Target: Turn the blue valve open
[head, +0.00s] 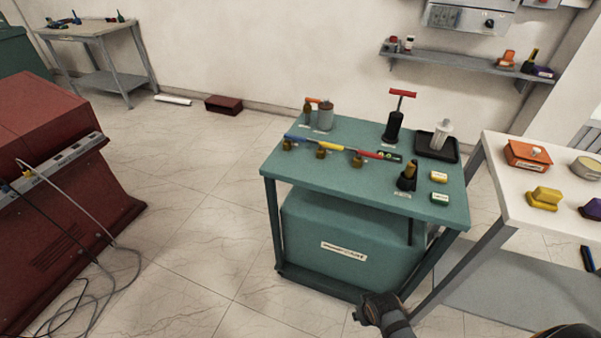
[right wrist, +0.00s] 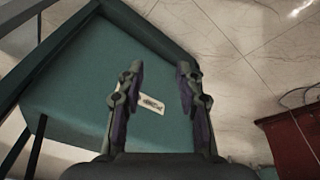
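The blue valve (head: 297,138) shows as a blue lever handle over a brass body at the left end of a row on the teal table (head: 375,137). A yellow handle (head: 335,147) and a red handle (head: 372,154) continue the line, each by a brass valve body. My right gripper (head: 361,312) is low in front of the table, well apart from the valves. In the right wrist view its two fingers (right wrist: 160,88) are spread with nothing between them, facing the teal tank with a white label. My left gripper is not in view.
A hand pump (head: 395,118), a black tray (head: 436,149) and small labelled blocks (head: 439,177) share the teal table. A white table (head: 515,190) stands close on the right. A red cabinet (head: 55,190) with cables is at left.

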